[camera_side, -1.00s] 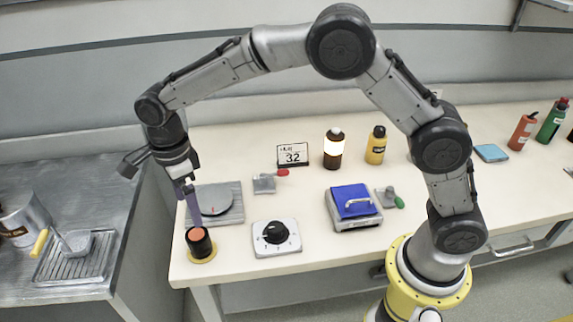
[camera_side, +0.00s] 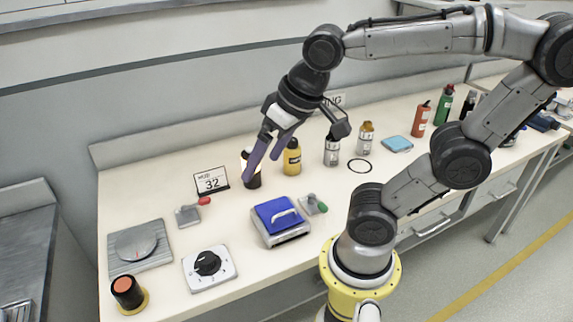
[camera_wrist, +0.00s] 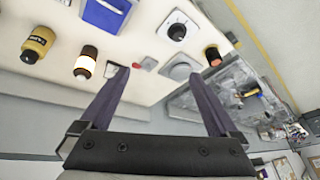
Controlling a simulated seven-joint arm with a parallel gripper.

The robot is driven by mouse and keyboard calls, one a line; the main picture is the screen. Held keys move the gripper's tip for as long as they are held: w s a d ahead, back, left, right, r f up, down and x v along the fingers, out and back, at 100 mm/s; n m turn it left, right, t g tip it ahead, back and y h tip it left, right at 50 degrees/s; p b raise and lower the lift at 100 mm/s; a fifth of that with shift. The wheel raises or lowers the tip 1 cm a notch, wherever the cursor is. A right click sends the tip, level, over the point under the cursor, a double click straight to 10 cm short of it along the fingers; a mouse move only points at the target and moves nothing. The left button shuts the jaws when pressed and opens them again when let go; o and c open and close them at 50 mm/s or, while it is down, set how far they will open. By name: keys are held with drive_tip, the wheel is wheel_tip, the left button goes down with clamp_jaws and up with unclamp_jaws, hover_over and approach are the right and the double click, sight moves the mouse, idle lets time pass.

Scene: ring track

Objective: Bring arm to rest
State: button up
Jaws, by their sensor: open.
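My gripper (camera_side: 262,168) is open, with two purple fingers pointing down and spread apart. In the side view it hangs in the air in front of the dark bottle with a glowing white band (camera_side: 252,170) and the yellow bottle (camera_side: 292,157). Nothing shows between the fingers. In the wrist view the open fingers (camera_wrist: 158,73) are empty, with the benchtop beyond them. The dark bottle is partly hidden by a finger in the side view, and it shows clear of the fingers in the wrist view (camera_wrist: 85,65).
A black jar with an orange top (camera_side: 127,291) stands on a yellow disc at the bench's left end. Nearby are a grey plate (camera_side: 140,246), a dial box (camera_side: 209,267), a blue-lidded box (camera_side: 278,215) and a "32" sign (camera_side: 211,181). Several bottles line the back.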

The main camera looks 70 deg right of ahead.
drive_tip(key=s+n, duration=0.1)
drive_tip(key=s+f, duration=0.1)
drive_tip(key=s+d+n, duration=0.1)
drive_tip(key=shift+s+f+n+t, duration=0.3)
drive_tip(key=shift+s+f, duration=0.05)
idle(1.6)
